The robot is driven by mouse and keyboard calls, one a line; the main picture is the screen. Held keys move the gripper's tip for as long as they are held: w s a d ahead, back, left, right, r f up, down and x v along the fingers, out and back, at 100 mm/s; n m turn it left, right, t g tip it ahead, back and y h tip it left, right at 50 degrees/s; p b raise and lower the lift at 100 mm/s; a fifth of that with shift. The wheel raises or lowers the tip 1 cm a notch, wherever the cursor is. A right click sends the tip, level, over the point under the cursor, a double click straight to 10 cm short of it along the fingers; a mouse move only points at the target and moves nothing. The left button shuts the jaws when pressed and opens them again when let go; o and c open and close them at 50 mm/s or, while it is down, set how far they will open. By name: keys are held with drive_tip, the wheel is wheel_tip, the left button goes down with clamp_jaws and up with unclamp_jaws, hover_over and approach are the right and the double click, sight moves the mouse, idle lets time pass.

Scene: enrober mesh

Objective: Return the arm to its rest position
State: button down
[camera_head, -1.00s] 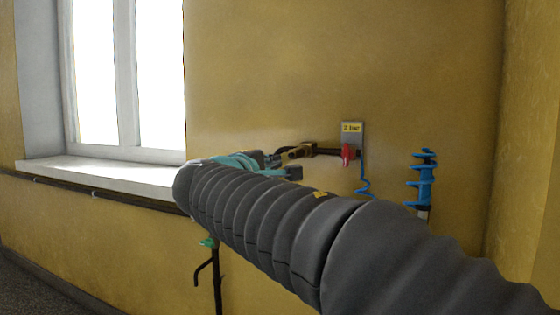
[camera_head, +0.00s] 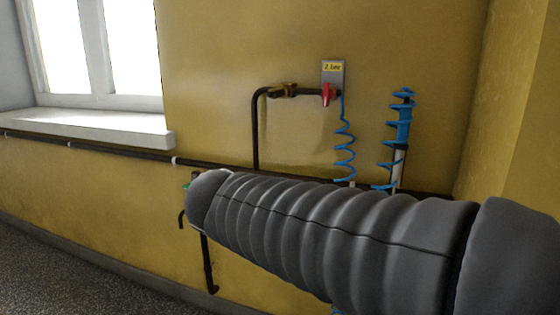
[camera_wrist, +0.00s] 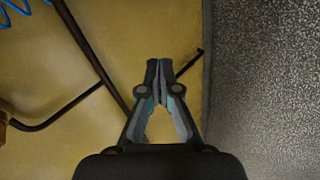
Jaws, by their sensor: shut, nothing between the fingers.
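My gripper (camera_wrist: 159,68) shows in the wrist view with its two fingertips together, shut and empty. It hangs in front of the yellow wall, near a dark pipe, with the floor to the right. In the head view my arm, in its dark ribbed sleeve, crosses the lower right of the picture. My gripper does not show in the head view.
A red-handled valve (camera_head: 327,94) sits on the yellow wall (camera_head: 230,60) under a grey plate (camera_head: 333,74). A blue coiled hose (camera_head: 344,150) hangs below it. A dark pipe (camera_head: 110,150) runs under the white windowsill (camera_head: 90,124). The speckled floor (camera_head: 60,260) is clear.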

drive_tip(key=s+d+f+m+g+y, duration=0.1)
drive_tip(key=s+d+f+m, duration=0.4)
drive_tip(key=s+d, duration=0.3)
drive_tip(key=s+d+f+m+g+y, duration=0.1)
drive_tip(key=s+d+f+m+g, duration=0.1)
drive_tip(key=s+d+f+m, duration=0.3)
drive_tip(key=shift+s+d+f+m, duration=0.2)
drive_tip(key=shift+s+d+m, duration=0.9)
drive_tip(key=shift+s+d, duration=1.5)
drive_tip(key=shift+w+d, duration=0.35)
